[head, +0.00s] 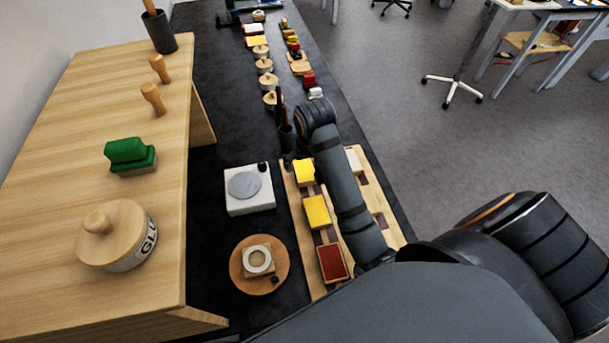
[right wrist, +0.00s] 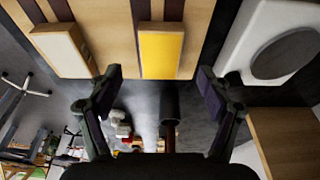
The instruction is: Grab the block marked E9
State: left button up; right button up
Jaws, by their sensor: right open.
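No block shows a readable mark, so I cannot tell which one is E9. A wooden rack (head: 307,241) holds a yellow block (head: 304,172) at its far end, a second yellow block (head: 317,211), a dark red block (head: 332,262) and a white block (head: 353,158). My right gripper (right wrist: 160,76) is open and empty. In the right wrist view, its fingertips lie either side of the near end of a yellow block (right wrist: 161,52), apart from it. A white block (right wrist: 61,49) is to the left. My right arm covers part of the rack. My left gripper is out of view.
A white box with a grey disc (head: 249,190) stands left of the rack, close to the right finger in the right wrist view (right wrist: 272,40). A dark cup (head: 286,137) stands beyond the rack. A raised wooden shelf (head: 70,160) fills the left side.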

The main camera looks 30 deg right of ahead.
aim_at(305, 169)
jog(key=shift+w+d+f, duration=0.15)
jog(key=shift+f, duration=0.2)
jog(key=p+x, duration=0.1)
jog(key=x, duration=0.4)
jog(key=shift+w, duration=0.1)
jog(key=shift+r, duration=0.1)
jog(key=c, duration=0.3)
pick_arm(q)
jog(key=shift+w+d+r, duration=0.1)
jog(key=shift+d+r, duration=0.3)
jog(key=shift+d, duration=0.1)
pick_arm(e)
jog(key=c, duration=1)
